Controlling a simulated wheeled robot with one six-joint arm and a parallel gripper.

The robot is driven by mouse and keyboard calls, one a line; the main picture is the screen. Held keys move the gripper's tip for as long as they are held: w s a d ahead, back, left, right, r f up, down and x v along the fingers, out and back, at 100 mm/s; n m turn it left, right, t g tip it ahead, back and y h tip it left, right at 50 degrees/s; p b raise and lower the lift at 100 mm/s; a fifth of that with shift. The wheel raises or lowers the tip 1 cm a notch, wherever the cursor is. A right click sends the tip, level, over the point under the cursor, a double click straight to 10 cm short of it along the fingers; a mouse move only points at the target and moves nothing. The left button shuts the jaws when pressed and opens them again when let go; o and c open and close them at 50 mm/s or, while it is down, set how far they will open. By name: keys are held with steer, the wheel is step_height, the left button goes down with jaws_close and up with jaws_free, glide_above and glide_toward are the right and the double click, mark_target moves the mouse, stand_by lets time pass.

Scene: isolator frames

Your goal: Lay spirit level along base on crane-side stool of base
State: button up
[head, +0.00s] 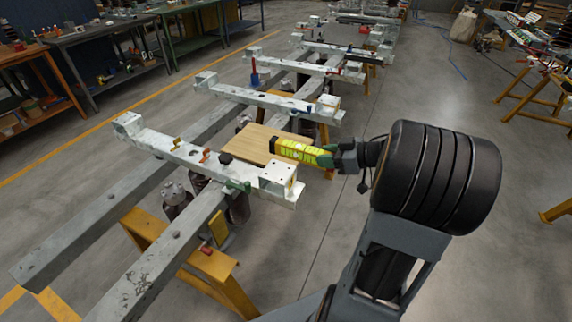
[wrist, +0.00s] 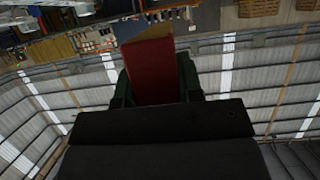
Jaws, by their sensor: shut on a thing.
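My gripper (head: 333,158) is shut on the yellow-green spirit level (head: 298,150), around its right end. The level points left in the head view and looks held near the right edge of a wooden board (head: 252,142); whether it touches the board I cannot tell. In the wrist view a dark red block-shaped face (wrist: 153,72) stands between the green fingers of my gripper (wrist: 155,85). The nearest base is a pale crossbeam (head: 172,148) with a raised white stool at its left end (head: 127,123) and another at its right end (head: 278,178). Neither is marked as crane-side.
More pale crossbeams (head: 265,98) lie behind on two long grey rails (head: 160,250). Yellow trestles (head: 205,265) hold them up. Workbenches (head: 95,40) line the back left.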

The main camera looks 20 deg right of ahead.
mark_target(308, 154)
steer(key=w+a+f, duration=0.1)
steer(key=w, duration=0.1)
steer(key=w+f, duration=0.1)
steer(key=w, duration=0.1)
steer(key=w+a+f, duration=0.1)
steer(key=w, duration=0.1)
steer(key=shift+a+b, duration=0.3)
steer(key=shift+a, duration=0.05)
steer(key=w+a+f+b, duration=0.1)
steer(key=w+f, duration=0.3)
steer(key=f, duration=0.4)
steer(key=shift+a+f+b, duration=0.3)
steer(key=shift+a+f, duration=0.05)
steer(key=shift+a, duration=0.05)
steer(key=shift+w+f, duration=0.1)
steer(key=shift+f, duration=0.15)
steer(key=o, duration=1)
steer(key=shift+o, duration=0.2)
